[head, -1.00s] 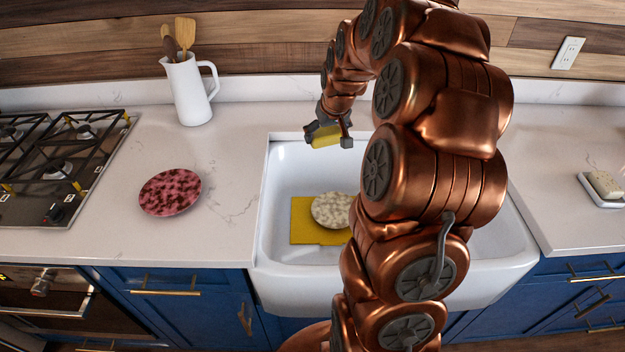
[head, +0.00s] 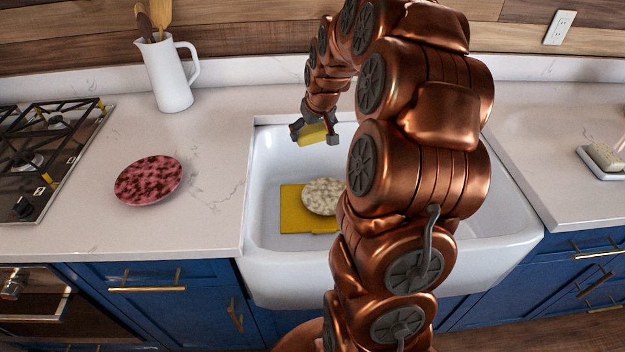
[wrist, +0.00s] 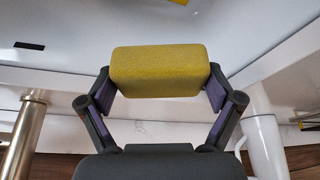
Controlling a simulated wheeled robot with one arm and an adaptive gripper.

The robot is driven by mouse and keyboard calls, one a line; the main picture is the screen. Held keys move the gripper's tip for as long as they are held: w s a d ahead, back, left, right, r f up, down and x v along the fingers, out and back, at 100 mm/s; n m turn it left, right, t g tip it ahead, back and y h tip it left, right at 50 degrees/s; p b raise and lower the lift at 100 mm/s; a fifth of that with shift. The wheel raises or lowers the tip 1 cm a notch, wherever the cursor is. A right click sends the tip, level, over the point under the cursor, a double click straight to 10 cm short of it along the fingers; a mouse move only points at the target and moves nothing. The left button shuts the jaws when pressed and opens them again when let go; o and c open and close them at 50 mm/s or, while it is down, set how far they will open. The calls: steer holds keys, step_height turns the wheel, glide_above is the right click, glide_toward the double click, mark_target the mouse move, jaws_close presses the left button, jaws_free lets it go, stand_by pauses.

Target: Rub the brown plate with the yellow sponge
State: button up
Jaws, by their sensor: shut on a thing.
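My gripper (head: 315,136) is shut on the yellow sponge (head: 311,133) and holds it in the air by the sink's back left part. In the wrist view the sponge (wrist: 158,72) sits between the two fingers of my gripper (wrist: 162,88). A pale, cream plate with brownish mottling (head: 321,195) lies in the sink, partly on a yellow mat or cloth (head: 291,215); my arm hides its right edge. A pink plate with dark reddish-brown blotches (head: 148,180) lies on the counter left of the sink. Neither plate is plainly brown. The sponge is apart from both.
The white sink (head: 262,185) has raised walls. A white jug with wooden utensils (head: 168,80) stands at the back left, and a gas hob (head: 40,150) is at far left. A soap dish (head: 592,168) is at right. Counter between the pink plate and sink is clear.

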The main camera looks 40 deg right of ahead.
step_height(320, 180, down, 16)
steer(key=b, duration=1.4)
steer(key=shift+r, duration=0.2)
steer(key=shift+f, duration=0.1)
